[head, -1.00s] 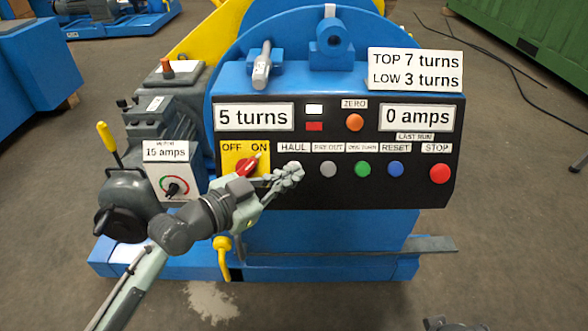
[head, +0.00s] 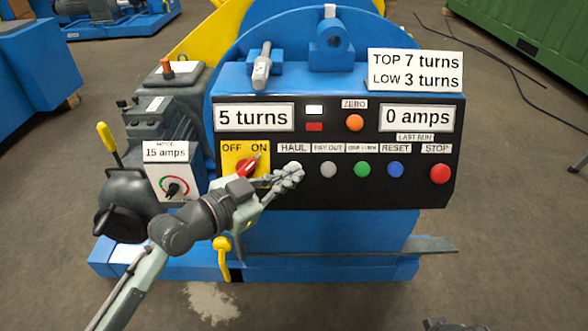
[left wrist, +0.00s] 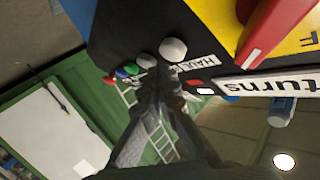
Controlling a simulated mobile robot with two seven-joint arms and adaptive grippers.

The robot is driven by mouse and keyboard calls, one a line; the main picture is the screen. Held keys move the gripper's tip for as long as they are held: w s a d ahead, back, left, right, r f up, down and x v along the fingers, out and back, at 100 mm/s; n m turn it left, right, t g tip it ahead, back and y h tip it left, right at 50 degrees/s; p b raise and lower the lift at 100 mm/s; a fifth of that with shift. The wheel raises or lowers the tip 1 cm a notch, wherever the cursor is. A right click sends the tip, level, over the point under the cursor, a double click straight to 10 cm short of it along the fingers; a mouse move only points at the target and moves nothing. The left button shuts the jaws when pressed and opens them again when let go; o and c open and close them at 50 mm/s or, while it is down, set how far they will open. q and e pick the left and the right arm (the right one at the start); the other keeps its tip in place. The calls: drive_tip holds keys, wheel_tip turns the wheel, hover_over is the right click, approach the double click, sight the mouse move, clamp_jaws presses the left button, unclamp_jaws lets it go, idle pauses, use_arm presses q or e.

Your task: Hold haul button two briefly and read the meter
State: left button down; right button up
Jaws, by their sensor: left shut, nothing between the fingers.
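My left gripper (head: 292,173) is shut and empty, with its fingertips at the HAUL button below the HAUL label. In the head view the fingers cover most of that button. In the left wrist view the pale grey HAUL button (left wrist: 173,50) shows just beyond the fingertips (left wrist: 171,82); I cannot tell whether they touch it. The turns meter (head: 254,117) reads 5 turns. The amps meter (head: 416,118), labelled LAST RUN, reads 0 amps. The red OFF/ON switch (head: 247,167) sits left of the gripper.
Right of HAUL are the grey PAY OUT button (head: 328,169), a green button (head: 362,169), the blue RESET (head: 396,169) and red STOP (head: 440,173). A sign (head: 415,70) reads TOP 7, LOW 3 turns. A grey part, perhaps my right gripper, shows at the bottom edge.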

use_arm(q)
drive_tip(key=shift+w+f, duration=0.1)
drive_tip(key=shift+w+f, duration=0.1)
drive_tip(key=shift+w, duration=0.2)
drive_tip(key=shift+w+f+b, duration=0.3)
drive_tip(key=shift+w+b, duration=0.15)
idle(1.7)
drive_tip(key=shift+r, duration=0.1)
idle(2.3)
drive_tip(key=shift+s+r+p, duration=0.35)
drive_tip(key=shift+s+p, duration=0.3)
drive_tip(key=shift+s, duration=0.2)
drive_tip(key=s+p, duration=0.1)
drive_tip(key=s+r+p, duration=0.1)
drive_tip(key=s, duration=0.1)
drive_tip(key=s+r+p, duration=0.1)
drive_tip(key=shift+s+r+p, duration=0.15)
drive_tip(key=shift+s+p, duration=0.1)
drive_tip(key=shift+p, duration=0.05)
